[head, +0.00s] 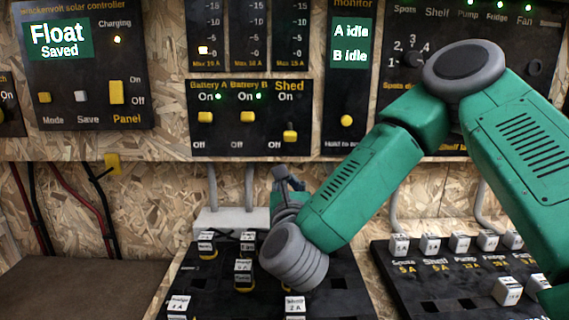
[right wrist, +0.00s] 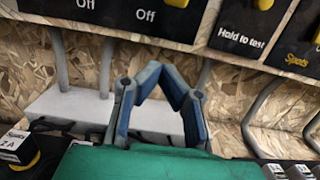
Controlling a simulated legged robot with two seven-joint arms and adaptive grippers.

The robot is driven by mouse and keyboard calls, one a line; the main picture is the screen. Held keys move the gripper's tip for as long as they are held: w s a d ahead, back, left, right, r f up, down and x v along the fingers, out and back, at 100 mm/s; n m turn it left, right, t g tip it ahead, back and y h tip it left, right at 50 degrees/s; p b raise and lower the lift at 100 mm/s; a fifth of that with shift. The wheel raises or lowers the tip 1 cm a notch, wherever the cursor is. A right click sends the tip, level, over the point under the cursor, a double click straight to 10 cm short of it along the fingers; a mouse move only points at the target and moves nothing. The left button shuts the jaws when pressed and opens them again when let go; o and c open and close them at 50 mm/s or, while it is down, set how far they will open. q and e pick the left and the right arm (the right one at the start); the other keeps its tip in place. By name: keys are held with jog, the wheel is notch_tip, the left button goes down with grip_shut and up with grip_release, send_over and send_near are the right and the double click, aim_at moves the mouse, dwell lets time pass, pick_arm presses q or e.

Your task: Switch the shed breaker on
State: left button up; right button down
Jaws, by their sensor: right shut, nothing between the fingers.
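The shed breaker (head: 290,136) is a yellow toggle under the "Shed" label on the black breaker panel. It sits lower than the Battery A toggle (head: 205,117) and Battery B toggle (head: 248,116), near its "Off" mark, with no green light seen beside it. My right gripper (head: 288,180) is below the panel, apart from the toggle, its arm reaching in from the right. In the right wrist view its blue fingers (right wrist: 161,74) are shut and empty, below what looks like the shed toggle (right wrist: 178,3), cut by the top edge. My left gripper is not in view.
A monitor panel (head: 348,85) stands right of the breakers, and a solar controller (head: 84,65) is at left. Black fuse boards with labelled fuses (head: 243,266) lie below. A grey conduit box (right wrist: 75,105) with pipes is on the wall behind my gripper.

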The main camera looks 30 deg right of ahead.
aim_at(290, 131)
jog(key=x, duration=0.8)
jog(key=shift+w+d+f+b, duration=0.15)
jog(key=shift+d+b, duration=0.25)
jog(key=shift+d, duration=0.2)
jog(key=r, duration=0.3)
jog(key=shift+s+r, duration=0.35)
pick_arm(q)
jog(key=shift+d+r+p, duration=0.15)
jog(key=shift+p, duration=0.35)
pick_arm(e)
jog(key=shift+s+a+r+g, duration=0.15)
jog(key=shift+a+r+g, duration=0.2)
jog(key=shift+a, duration=0.2)
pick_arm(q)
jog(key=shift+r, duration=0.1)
pick_arm(e)
jog(key=shift+d, duration=0.1)
